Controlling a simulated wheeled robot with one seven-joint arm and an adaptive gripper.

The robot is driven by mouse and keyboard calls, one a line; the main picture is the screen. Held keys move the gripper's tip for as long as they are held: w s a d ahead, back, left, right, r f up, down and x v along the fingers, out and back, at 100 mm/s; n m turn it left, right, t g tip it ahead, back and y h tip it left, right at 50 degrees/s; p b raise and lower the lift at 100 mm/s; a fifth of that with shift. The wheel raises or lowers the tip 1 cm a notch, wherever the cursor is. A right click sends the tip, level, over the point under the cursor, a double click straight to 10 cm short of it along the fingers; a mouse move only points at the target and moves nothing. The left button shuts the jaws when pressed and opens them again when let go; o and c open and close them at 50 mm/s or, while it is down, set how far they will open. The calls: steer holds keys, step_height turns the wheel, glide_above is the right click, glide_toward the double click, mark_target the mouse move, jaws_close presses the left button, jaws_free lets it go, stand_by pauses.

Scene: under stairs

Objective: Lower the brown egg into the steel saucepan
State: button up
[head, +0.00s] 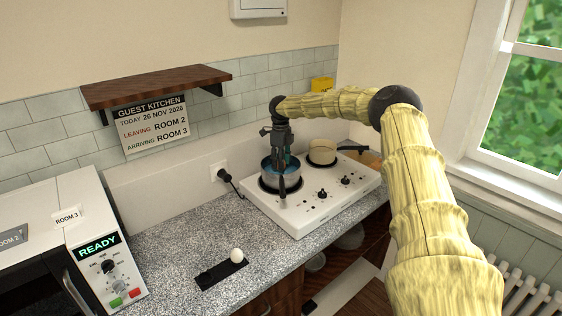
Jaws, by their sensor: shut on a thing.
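The steel saucepan (269,179) stands on the left plate of the white hob, its dark handle pointing to the front. Bluish water shows inside it. My gripper (280,160) points down over the saucepan, with its fingers at the level of the pan's mouth. It is shut, and the brown egg in it is too small and covered to make out. I cannot tell whether the egg touches the water. A white egg (237,255) sits on a black holder (212,276) on the counter.
A cream pan (322,154) stands on the hob's (318,208) rear right plate, close to my gripper. A microwave (72,238) is at the left. A wooden shelf (155,86) juts from the wall.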

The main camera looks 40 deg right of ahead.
steer(key=shift+f+b, duration=1.25)
steer(key=shift+f, duration=0.9)
stand_by(1.6)
steer(key=o, duration=1.1)
step_height(320, 180, up, 12)
steer(key=shift+r, duration=0.1)
steer(key=shift+d, duration=0.1)
